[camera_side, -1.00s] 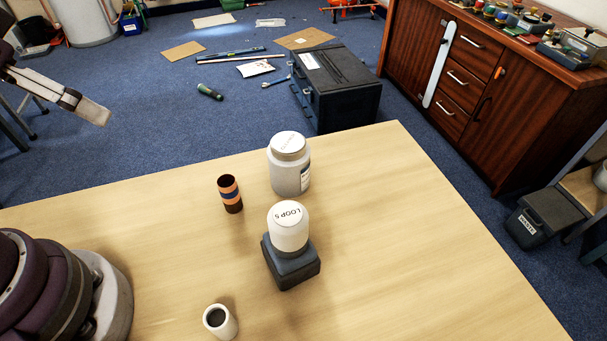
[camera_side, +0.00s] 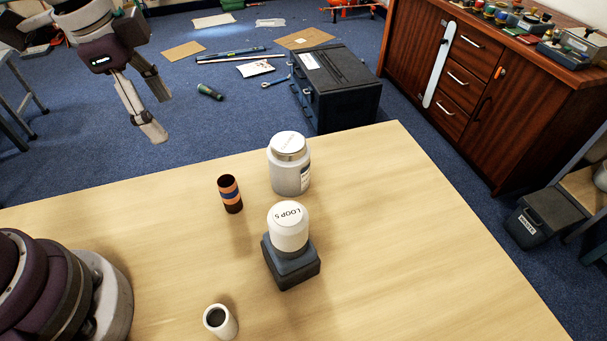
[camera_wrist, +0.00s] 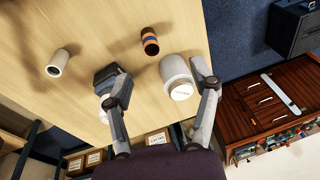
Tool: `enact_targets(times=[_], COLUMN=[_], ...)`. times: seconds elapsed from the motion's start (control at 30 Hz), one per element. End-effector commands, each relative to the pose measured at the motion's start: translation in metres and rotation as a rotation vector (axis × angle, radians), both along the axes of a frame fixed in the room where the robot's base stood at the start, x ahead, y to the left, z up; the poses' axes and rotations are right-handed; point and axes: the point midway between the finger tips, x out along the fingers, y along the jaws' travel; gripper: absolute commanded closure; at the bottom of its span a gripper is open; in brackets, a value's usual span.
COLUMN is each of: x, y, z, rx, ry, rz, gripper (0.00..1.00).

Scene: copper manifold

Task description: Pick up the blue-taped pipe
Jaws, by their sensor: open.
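The blue-taped pipe (camera_side: 230,194) is a short dark copper tube with a blue band between lighter copper bands. It stands upright on the pale wooden table (camera_side: 400,250), left of a white jar. It also shows at the top centre of the wrist view (camera_wrist: 150,41). My gripper (camera_side: 158,112) is open and empty, high at the upper left in the side view and apart from the pipe. In the wrist view my fingers (camera_wrist: 160,72) are spread wide, with the pipe seen beyond and between them.
A white lidded jar (camera_side: 289,167) stands close right of the pipe. A white hollow cylinder (camera_side: 221,322) stands at the front. The table between them is clear.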

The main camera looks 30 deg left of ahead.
Motion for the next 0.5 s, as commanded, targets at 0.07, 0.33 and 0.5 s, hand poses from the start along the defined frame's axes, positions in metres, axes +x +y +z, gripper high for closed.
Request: enact_targets(times=[0.07,0.33,0.5], x=[0.013,0.026,0.026], y=[-0.016,-0.042,-0.043], z=[-0.023,-0.073,-0.107], rx=[0.049,0.114,0.114], ry=[0.076,0.188,0.193], rz=[-0.232,-0.671,-0.683], gripper=[0.40,0.40,0.40])
